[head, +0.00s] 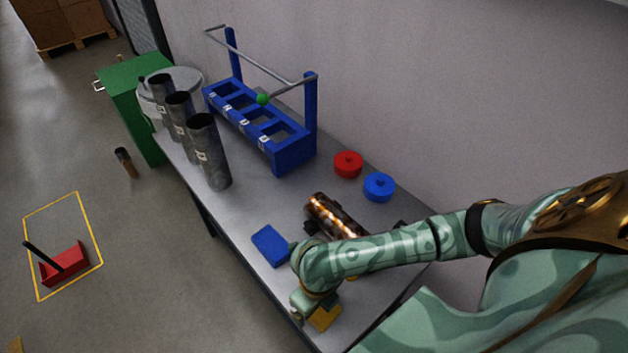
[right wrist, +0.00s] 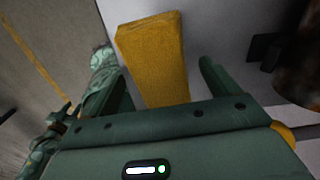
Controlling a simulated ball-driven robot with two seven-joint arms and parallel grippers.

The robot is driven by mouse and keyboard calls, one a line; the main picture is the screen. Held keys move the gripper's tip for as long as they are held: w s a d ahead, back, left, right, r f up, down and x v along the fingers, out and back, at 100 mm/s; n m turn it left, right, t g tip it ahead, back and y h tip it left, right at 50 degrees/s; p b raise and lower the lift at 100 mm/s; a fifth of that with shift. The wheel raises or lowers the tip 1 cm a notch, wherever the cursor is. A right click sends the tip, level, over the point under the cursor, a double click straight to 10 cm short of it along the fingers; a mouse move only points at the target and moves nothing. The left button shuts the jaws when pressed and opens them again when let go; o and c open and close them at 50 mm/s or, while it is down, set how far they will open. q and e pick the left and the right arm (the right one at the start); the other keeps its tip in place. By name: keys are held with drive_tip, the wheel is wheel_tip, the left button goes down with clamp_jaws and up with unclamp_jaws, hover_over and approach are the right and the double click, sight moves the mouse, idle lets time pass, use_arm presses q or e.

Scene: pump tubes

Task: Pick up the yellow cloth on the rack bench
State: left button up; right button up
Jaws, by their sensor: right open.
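The yellow cloth (head: 325,317) lies on the grey bench (head: 240,210) near its front edge, partly hidden by my right gripper (head: 312,302) in the head view. In the right wrist view the cloth (right wrist: 150,55) is a thick yellow strip reaching in between the two fingers of my right gripper (right wrist: 165,80). The gripper is open, with one finger on each side of the cloth and a gap on the right side. Whether the left finger touches it I cannot tell.
A blue block (head: 270,246) and a glowing copper cylinder (head: 333,214) lie near my right forearm. Red (head: 347,164) and blue (head: 379,187) discs sit near the wall. A blue rack (head: 292,155) and grey tubes (head: 209,155) stand at the far end.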

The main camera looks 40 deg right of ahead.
use_arm(q)
drive_tip(key=shift+a, duration=0.1)
use_arm(e)
drive_tip(key=c, duration=1.1)
drive_tip(key=shift+r, duration=0.1)
